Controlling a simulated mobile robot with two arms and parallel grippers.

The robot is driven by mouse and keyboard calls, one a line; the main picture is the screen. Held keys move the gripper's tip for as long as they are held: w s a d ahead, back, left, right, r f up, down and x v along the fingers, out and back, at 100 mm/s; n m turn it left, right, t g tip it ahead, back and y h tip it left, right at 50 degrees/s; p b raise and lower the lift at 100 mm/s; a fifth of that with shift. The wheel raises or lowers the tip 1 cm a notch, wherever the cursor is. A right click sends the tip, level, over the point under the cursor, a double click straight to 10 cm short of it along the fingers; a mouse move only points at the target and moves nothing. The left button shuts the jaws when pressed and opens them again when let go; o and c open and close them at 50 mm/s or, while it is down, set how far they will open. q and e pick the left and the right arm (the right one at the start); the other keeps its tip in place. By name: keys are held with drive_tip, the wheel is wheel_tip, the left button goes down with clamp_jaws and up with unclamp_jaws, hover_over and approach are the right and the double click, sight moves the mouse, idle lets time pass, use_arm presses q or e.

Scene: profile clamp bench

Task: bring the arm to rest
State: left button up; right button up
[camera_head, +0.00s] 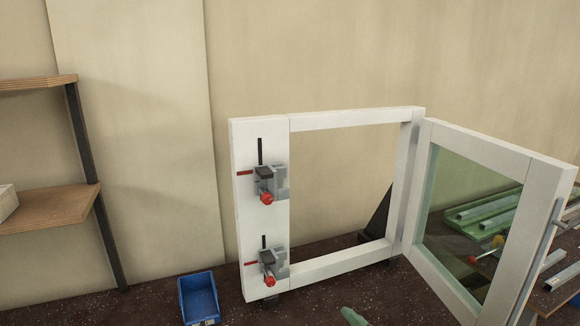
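Neither of my grippers and no part of my arms that I can make out is in the head view. A white window frame (350,119) stands upright on the dark bench (330,305). Its glazed sash (492,152) is hinged at the right and swung open toward me. Two grey clamps with red tips sit on the wide left post, an upper clamp (268,182) and a lower clamp (270,264). Nothing of mine touches the frame, the sash or the clamps in this view.
A blue bin (199,298) stands left of the frame. A small green object (353,317) is cut off at the bottom edge. Metal profiles (489,210) lie on the right, partly seen through the glass. A wooden shelf (45,206) is at the left. The wall closes the back.

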drive_tip(key=s+d+f+m+g+h, duration=0.1)
drive_tip(key=s+d+f+m+g, duration=0.25)
drive_tip(key=s+f, duration=0.4)
drive_tip(key=s+d+f+m+g+h, duration=0.1)
drive_tip(key=s+d+f+m+g, duration=0.3)
drive_tip(key=s+f, duration=0.35)
drive_tip(key=s+d+f+m+g+h, duration=0.1)
drive_tip(key=s+d+f+m+g, duration=0.15)
drive_tip(key=s+f+m, duration=0.4)
wheel_tip(320, 180, down, 29)
drive_tip(key=s+n+g+b, duration=0.1)
drive_tip(key=s+b, duration=0.1)
drive_tip(key=s+d+f+b, duration=0.1)
drive_tip(key=s+f, duration=0.7)
drive_tip(key=f, duration=0.1)
drive_tip(key=s+d+f+g+b, duration=0.1)
drive_tip(key=s+d+f, duration=0.1)
drive_tip(key=s+f, duration=0.7)
drive_tip(key=shift+d+f, duration=0.3)
drive_tip(key=shift+f, duration=0.25)
